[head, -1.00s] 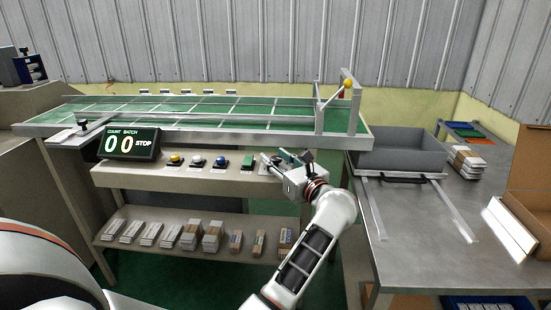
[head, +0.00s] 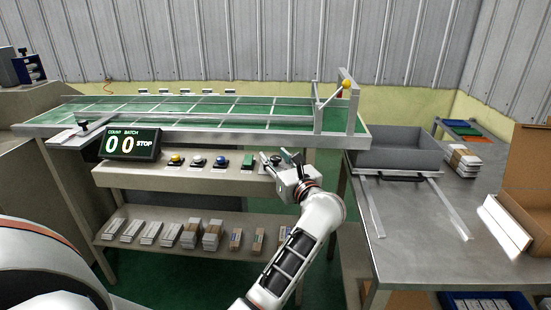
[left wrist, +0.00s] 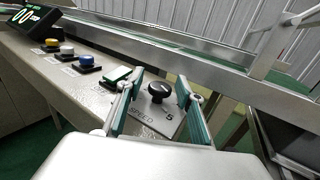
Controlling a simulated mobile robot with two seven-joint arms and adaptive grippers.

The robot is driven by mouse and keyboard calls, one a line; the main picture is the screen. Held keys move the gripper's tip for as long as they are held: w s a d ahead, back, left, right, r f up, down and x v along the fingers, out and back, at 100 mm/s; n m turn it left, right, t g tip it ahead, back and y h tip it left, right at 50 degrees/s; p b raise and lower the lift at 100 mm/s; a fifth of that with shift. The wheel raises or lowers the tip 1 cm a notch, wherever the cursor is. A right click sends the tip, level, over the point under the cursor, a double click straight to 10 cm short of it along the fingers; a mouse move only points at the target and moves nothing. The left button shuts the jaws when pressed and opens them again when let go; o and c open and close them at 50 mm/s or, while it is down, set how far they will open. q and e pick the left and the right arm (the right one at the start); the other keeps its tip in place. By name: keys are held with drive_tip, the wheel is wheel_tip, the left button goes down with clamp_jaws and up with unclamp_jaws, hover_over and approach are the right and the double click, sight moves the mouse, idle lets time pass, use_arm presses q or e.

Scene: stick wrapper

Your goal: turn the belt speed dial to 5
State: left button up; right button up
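The belt speed dial (left wrist: 158,92) is a round black knob on a plate at the right end of the control panel. In the left wrist view, printed "SPEED" lettering and a "5" show beside it. The knob's pointer is too small to read. My left gripper (left wrist: 160,76) is open, with one green-padded finger on each side of the dial in the picture and a gap on both sides. I cannot tell how far above the knob the fingers are. In the head view, my left gripper (head: 291,157) is at the panel's right end. My right gripper is not in view.
A green button (head: 247,161) sits just left of the dial, then blue (head: 221,161), white and yellow buttons. The display (head: 132,144) reads 00 and STOP. The conveyor frame (head: 240,137) runs behind the panel. A grey tray (head: 400,160) stands on the table to the right.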

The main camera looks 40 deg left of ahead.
use_arm(q)
drive_tip(key=shift+d, duration=0.15)
drive_tip(key=v, duration=0.7)
drive_tip(key=shift+s+d, duration=0.1)
drive_tip(key=shift+s, duration=0.05)
drive_tip(key=shift+r, duration=0.1)
idle(0.4)
